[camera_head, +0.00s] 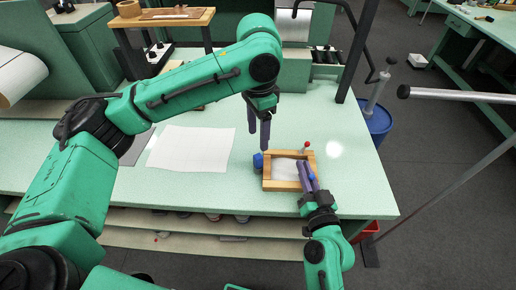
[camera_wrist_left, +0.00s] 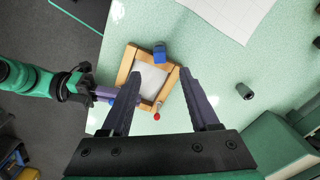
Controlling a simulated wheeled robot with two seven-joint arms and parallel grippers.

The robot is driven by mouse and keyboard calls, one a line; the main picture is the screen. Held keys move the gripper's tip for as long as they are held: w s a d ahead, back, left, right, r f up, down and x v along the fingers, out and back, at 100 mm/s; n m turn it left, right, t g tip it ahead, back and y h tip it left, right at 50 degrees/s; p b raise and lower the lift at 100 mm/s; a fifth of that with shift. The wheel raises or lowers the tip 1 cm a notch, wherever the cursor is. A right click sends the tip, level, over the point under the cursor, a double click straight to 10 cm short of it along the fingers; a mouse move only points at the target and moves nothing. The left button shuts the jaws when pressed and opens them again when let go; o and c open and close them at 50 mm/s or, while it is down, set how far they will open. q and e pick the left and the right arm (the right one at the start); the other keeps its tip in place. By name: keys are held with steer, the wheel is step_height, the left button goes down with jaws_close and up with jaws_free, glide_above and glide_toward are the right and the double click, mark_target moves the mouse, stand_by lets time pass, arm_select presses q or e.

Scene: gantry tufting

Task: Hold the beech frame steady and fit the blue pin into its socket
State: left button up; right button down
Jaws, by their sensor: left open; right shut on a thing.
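The beech frame (camera_head: 275,185) lies on the green table around a pale sheet. It also shows in the left wrist view (camera_wrist_left: 125,66). A blue piece, apparently the blue pin (camera_head: 258,161), stands at the frame's left edge; it also shows in the left wrist view (camera_wrist_left: 159,53). I cannot tell whether it touches the frame. The socket cannot be made out. My left gripper (camera_head: 264,147) is open and empty, its fingers pointing down near the blue piece. My right gripper (camera_head: 309,172) is shut on the frame's near right part; its fingers hide the exact contact.
A red-topped pin (camera_head: 307,146) stands at the frame's far right corner. A small blue part (camera_head: 312,177) shows beside my right fingers. A white sheet (camera_head: 190,148) lies to the left. A dark cylinder (camera_wrist_left: 245,91) stands apart. The table right of the frame is clear.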

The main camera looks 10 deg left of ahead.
arm_select(q)
step_height(320, 180, up, 2)
steer(key=shift+r, duration=0.15)
arm_select(e)
steer(key=c, duration=0.8)
jaws_free()
steer(key=shift+c, duration=0.2)
